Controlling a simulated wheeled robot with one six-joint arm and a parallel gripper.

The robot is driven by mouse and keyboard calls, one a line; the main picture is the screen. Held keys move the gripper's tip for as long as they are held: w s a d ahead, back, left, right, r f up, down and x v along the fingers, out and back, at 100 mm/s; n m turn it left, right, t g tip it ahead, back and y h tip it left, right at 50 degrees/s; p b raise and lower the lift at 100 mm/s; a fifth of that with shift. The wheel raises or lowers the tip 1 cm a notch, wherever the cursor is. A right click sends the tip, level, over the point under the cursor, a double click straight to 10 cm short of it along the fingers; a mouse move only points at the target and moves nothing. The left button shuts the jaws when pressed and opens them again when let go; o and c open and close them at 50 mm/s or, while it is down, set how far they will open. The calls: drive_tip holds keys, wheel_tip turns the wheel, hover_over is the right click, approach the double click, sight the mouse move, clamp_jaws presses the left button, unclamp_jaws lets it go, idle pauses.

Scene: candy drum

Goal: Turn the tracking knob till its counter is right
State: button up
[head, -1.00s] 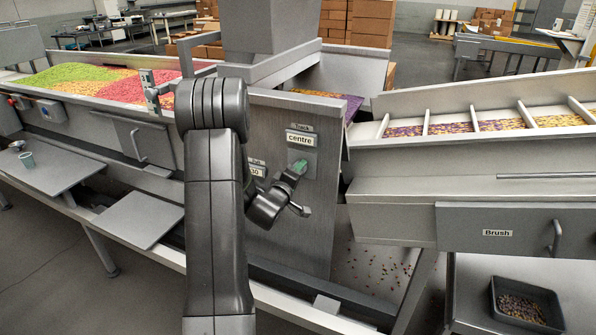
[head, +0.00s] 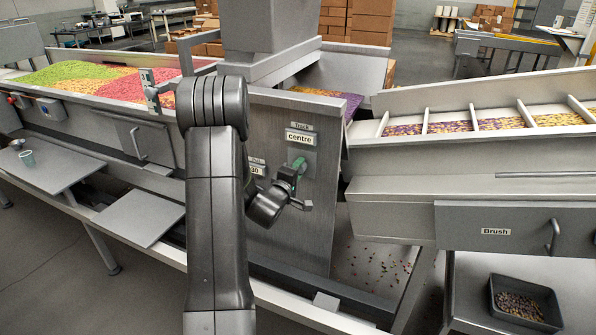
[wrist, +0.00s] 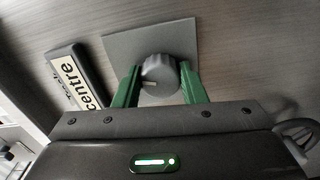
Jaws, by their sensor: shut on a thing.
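The tracking knob (wrist: 158,76) is a dark grey ribbed knob with a pale pointer line, on a light square plate (wrist: 130,47) in the wrist view. My gripper (wrist: 160,85) has its two green fingers on either side of the knob, shut on it. The label beside it (wrist: 75,78) reads "centre" and looks tilted in the wrist view. In the head view the "centre" label (head: 300,138) sits under a "Track" tag, above my gripper (head: 298,166). The knob is hidden there by my fingers.
A second label (head: 257,171), reading about "30", is partly hidden by my arm. The sloped tray of candy (head: 480,125) and the "Brush" drawer (head: 520,230) stand to the right. A dark bin (head: 525,303) of candy stands low at the right.

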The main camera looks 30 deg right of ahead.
drive_tip(key=o, duration=1)
drive_tip(key=b+v, duration=0.1)
drive_tip(key=v, duration=1.3)
drive_tip(key=shift+d, duration=0.1)
drive_tip(key=p+x, duration=0.1)
drive_tip(key=x, duration=1.2)
drive_tip(key=shift+w+d, duration=0.3)
